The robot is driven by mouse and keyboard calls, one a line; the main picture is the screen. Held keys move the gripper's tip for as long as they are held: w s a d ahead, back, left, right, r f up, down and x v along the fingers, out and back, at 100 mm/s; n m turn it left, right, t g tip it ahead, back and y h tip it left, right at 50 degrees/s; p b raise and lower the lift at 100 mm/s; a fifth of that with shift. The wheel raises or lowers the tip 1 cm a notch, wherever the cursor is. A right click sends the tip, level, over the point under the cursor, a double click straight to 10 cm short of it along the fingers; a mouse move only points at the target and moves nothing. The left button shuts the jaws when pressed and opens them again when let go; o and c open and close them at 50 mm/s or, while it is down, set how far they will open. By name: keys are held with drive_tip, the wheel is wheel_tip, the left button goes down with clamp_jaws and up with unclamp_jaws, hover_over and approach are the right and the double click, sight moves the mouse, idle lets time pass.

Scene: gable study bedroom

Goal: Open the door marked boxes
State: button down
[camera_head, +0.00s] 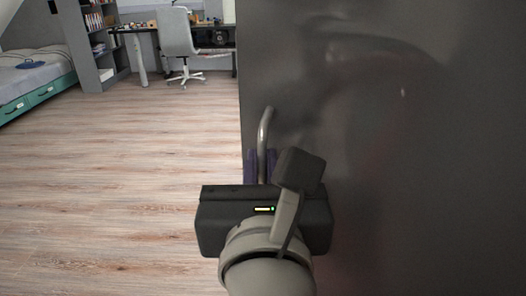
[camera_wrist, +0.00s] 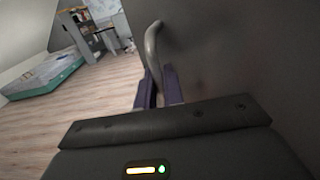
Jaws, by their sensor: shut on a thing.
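A dark grey door panel (camera_head: 400,130) fills the right half of the head view and also the right of the wrist view (camera_wrist: 240,60). No marking shows on the part in view. A curved grey metal handle (camera_head: 266,125) stands upright near the panel's left edge; it also shows in the wrist view (camera_wrist: 152,45). My gripper (camera_head: 261,166) is shut on the handle, with its purple fingers (camera_wrist: 158,88) on either side of the bar. The handle's lower part is hidden behind the fingers and the gripper body.
Wooden floor (camera_head: 120,150) lies clear to the left. A bed with green drawers (camera_head: 40,95) stands at the far left. A shelf unit (camera_head: 95,45), a desk (camera_head: 150,30) and a grey swivel chair (camera_head: 178,40) stand at the back.

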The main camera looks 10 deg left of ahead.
drive_tip(key=shift+s, duration=0.2)
drive_tip(key=c, duration=1.6)
unclamp_jaws()
drive_tip(key=shift+c, duration=0.2)
